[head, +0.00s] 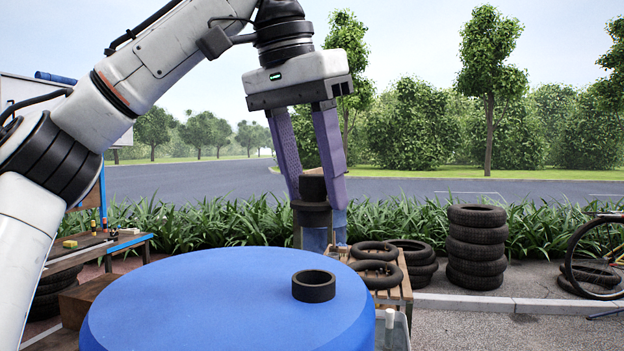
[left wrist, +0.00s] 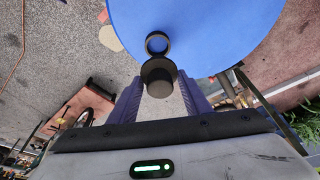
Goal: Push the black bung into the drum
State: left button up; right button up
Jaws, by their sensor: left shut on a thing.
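The black bung (head: 313,214) is held between the fingers of my left gripper (head: 316,196), upright and in the air beyond the drum's far edge in the head view. The blue drum (head: 200,300) stands in front, with a black ring-shaped opening (head: 314,287) raised on its top near the right side. The bung is apart from this ring. In the left wrist view the bung (left wrist: 158,78) shows between the fingers, just below the ring (left wrist: 157,36) and overlapping its lower edge in the picture. The drum (left wrist: 215,30) fills the top there. My right gripper is not seen.
A wooden pallet or table with tyres (head: 376,262) stands behind the drum on the right. A tyre stack (head: 476,246) and a bicycle wheel (head: 597,256) are farther right. A workbench (head: 95,247) is at left. The drum's top is otherwise clear.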

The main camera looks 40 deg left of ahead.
aim_at(314, 226)
pick_arm(q)
jog(key=shift+f, duration=0.15)
jog(key=shift+f+b, duration=2)
jog(key=shift+f, duration=0.75)
jog(key=shift+p, duration=0.45)
jog(key=shift+p, duration=0.6)
jog(key=shift+f+b, duration=0.6)
jog(key=shift+f, duration=0.95)
jog(key=o, duration=1.1)
